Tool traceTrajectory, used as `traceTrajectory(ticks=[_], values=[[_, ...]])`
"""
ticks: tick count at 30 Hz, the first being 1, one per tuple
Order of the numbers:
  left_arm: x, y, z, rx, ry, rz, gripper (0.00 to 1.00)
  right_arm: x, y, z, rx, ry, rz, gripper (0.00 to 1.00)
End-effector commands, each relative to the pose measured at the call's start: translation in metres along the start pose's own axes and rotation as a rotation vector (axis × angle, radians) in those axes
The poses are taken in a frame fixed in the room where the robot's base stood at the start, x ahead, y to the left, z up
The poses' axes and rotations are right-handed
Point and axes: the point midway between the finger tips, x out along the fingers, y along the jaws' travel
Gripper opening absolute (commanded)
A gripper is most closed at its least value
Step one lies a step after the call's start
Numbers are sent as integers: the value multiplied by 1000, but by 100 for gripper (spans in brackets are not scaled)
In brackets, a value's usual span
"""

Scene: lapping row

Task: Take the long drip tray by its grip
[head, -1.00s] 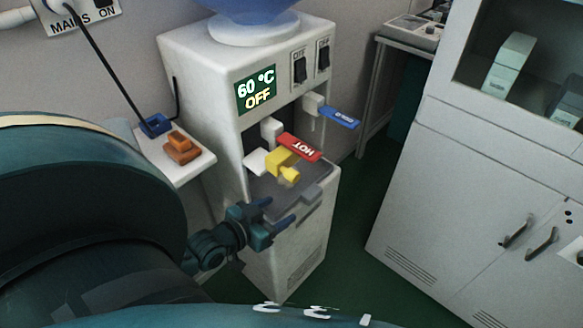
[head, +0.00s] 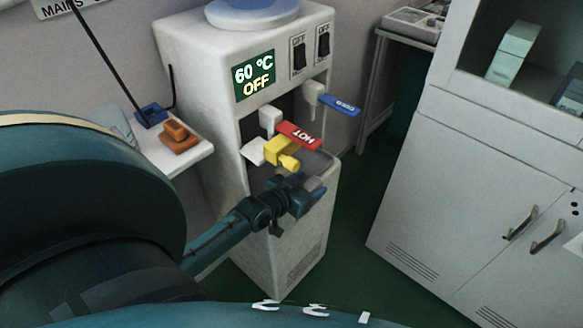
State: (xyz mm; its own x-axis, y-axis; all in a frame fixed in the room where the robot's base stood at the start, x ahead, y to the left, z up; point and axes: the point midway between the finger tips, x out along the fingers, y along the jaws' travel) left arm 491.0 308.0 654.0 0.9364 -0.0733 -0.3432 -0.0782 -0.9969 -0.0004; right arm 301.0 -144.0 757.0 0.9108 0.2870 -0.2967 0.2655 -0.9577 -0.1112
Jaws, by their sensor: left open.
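My right gripper is not in view.
The dispenser (head: 205,90) has a red HOT tap lever (head: 299,136), a blue lever (head: 338,103) and a yellow piece (head: 281,150) close above my gripper. A side shelf (head: 185,162) holds orange and blue items. A grey cabinet (head: 480,190) stands right; green floor lies between.

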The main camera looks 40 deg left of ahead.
Motion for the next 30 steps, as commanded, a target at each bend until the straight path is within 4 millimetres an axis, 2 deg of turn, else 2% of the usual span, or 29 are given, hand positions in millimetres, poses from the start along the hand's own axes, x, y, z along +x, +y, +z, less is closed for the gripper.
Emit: traceTrajectory(ticks=[7,25,30], values=[[1,0,0,0,0,1,58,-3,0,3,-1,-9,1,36],[1,0,0,0,0,0,9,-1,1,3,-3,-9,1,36],[1,0,-1,0,1,0,9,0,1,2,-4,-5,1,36]])
